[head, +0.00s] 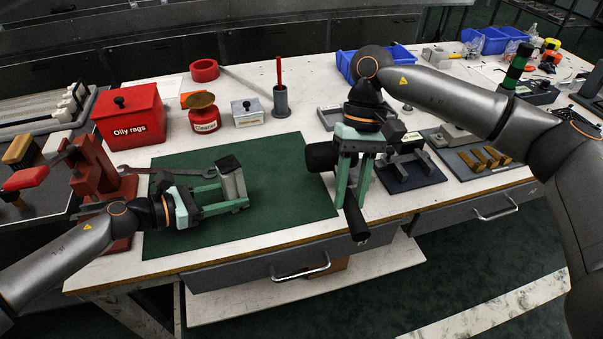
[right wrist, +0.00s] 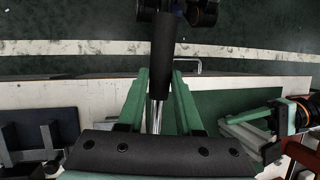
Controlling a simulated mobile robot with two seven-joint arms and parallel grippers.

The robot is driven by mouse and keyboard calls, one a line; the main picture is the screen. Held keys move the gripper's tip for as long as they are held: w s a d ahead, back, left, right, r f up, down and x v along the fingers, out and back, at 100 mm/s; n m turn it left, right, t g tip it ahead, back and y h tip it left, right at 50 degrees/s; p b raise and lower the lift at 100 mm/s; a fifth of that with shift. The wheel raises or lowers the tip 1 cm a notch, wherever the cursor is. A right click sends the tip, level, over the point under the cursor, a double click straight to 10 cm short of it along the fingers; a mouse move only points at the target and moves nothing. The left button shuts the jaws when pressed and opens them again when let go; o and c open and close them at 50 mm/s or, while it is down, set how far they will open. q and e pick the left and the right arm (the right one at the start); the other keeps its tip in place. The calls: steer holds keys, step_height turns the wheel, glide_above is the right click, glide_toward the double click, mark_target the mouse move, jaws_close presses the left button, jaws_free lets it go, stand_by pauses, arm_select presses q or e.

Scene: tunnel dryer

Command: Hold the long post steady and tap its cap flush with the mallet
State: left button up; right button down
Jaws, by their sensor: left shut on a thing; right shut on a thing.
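The post (head: 234,185) is a grey, upright, block-like piece with a dark cap (head: 229,163) on top, over the green mat. My left gripper (head: 236,192) is shut on the post from the left. It also shows in the right wrist view (right wrist: 255,125). My right gripper (head: 354,185) is shut on the mallet, right of the post and apart from it. The mallet's dark head (head: 320,157) points left toward the post, and its black handle end (head: 357,224) points to the front. The black grip (right wrist: 163,55) and a shiny shaft show in the right wrist view. How flush the cap sits cannot be told.
A red vise (head: 97,170) and a wrench (head: 150,170) are at the left. The red Oily rags bin (head: 128,115) and Cleaner can (head: 204,118) stand behind the green mat (head: 280,180). Dark fixtures (head: 408,172) stand right. The mat between the post and mallet is clear.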

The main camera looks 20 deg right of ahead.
steer(key=w+a+r+m+t+y, duration=0.2)
steer(key=w+a+r+t+y, duration=0.15)
steer(key=a, duration=0.35)
steer(key=w+a+r+m+t+y, duration=0.1)
steer(key=w+a+r+t+y, duration=0.1)
steer(key=a+r+t+y, duration=0.45)
steer(key=w+a+r+m+t+y, duration=0.1)
steer(key=w+a+m+t+y, duration=0.15)
steer(key=a, duration=0.55)
steer(key=s+a+f+n+y, duration=0.2)
steer(key=s+a+f+y, duration=0.1)
steer(key=a, duration=0.3)
steer(key=shift+s, duration=0.7)
steer(key=shift+f+t+y, duration=0.25)
steer(key=shift+d+f, duration=0.1)
steer(key=shift+f, duration=1.5)
